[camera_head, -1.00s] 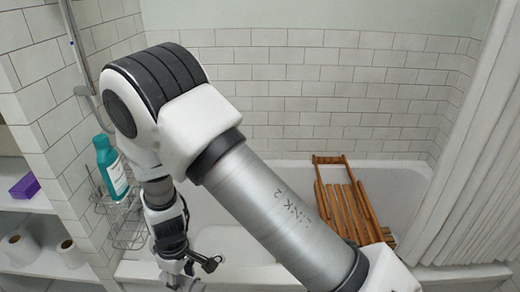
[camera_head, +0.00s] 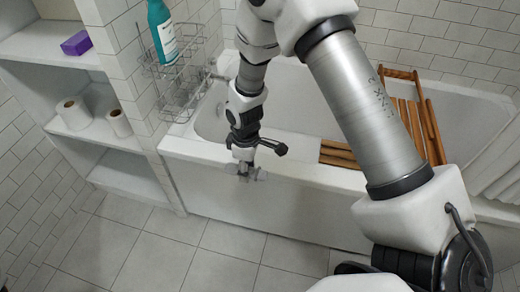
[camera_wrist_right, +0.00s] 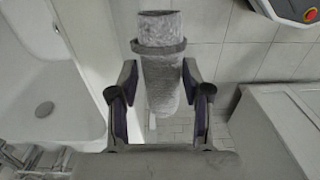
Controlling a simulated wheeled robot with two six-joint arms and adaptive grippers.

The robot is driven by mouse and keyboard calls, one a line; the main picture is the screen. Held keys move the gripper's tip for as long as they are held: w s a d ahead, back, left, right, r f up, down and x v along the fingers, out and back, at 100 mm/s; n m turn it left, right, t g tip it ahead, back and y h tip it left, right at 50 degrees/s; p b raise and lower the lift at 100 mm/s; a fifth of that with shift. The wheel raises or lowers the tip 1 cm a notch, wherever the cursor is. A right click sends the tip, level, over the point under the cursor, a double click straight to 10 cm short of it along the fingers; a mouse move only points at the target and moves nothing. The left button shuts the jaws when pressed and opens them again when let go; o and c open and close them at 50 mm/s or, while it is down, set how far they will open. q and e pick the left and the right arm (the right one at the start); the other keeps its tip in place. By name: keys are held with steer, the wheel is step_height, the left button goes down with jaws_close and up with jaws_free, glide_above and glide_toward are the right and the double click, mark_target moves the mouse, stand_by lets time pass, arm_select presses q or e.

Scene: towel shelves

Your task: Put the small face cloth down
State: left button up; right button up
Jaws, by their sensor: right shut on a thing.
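The small face cloth is a grey rolled cloth (camera_wrist_right: 160,75) with a darker band near its far end in the right wrist view. My right gripper (camera_wrist_right: 158,95) is shut on it, with one finger on each side. In the head view my right gripper (camera_head: 245,172) hangs in front of the bathtub's outer side, above the tiled floor. The cloth there is small and hard to make out. My left gripper is in neither view.
The bathtub (camera_head: 290,205) stands behind the gripper, with a wooden rack (camera_head: 338,153) across it. White shelves (camera_head: 125,172) at the left hold paper rolls (camera_head: 73,113) and a purple box (camera_head: 76,43). A wire rack (camera_head: 170,75) holds a teal bottle (camera_head: 162,35). Floor tiles (camera_head: 160,245) are clear.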

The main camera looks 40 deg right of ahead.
glide_above(257, 161)
steer(key=shift+f+b, duration=0.3)
steer(key=shift+f, duration=0.25)
steer(key=shift+d+f, duration=0.15)
steer(key=shift+f, duration=0.15)
steer(key=shift+f+b, duration=0.4)
steer(key=shift+f, duration=1)
steer(key=shift+f, duration=0.1)
steer(key=o, duration=1.2)
